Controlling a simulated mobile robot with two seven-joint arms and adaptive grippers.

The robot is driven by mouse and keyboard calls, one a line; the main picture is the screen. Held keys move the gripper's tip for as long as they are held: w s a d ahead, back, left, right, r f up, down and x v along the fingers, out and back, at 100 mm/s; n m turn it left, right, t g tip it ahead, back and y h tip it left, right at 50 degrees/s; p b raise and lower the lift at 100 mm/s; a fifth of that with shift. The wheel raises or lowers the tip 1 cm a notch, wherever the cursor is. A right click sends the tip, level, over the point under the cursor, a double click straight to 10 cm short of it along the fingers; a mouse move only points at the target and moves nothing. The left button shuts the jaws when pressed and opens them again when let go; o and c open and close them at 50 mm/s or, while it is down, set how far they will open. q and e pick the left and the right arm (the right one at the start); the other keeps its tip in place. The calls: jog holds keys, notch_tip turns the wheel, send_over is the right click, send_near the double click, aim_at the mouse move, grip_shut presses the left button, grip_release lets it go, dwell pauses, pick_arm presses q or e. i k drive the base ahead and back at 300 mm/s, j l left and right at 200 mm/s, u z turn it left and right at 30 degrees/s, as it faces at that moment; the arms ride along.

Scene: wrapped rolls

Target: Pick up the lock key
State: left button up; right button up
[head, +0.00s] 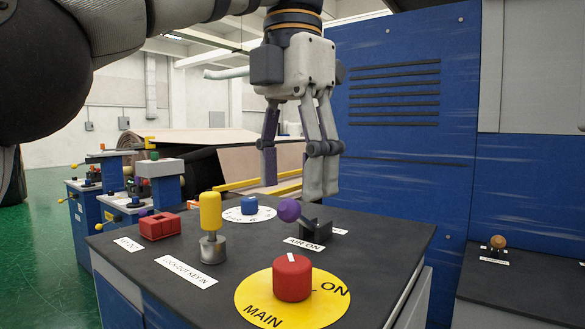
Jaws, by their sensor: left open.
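The lock key is most likely the yellow-handled piece (210,212) standing upright in a grey metal cylinder (213,249) on the dark panel top, behind a label reading "LOCKOUT KEY IN" (186,272). My left gripper (294,176) is open and empty, with its fingers pointing down. In the picture it is up and to the right of the yellow handle, apart from it. My right gripper is not in view.
The panel top (390,232) also bears a red knob (292,278) on a yellow "MAIN" disc, a purple-tipped lever (289,210), a blue knob (249,205) and a red block (160,225). A blue cabinet (400,125) stands behind at right.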

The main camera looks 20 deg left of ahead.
aim_at(210, 203)
jog(key=k, duration=1)
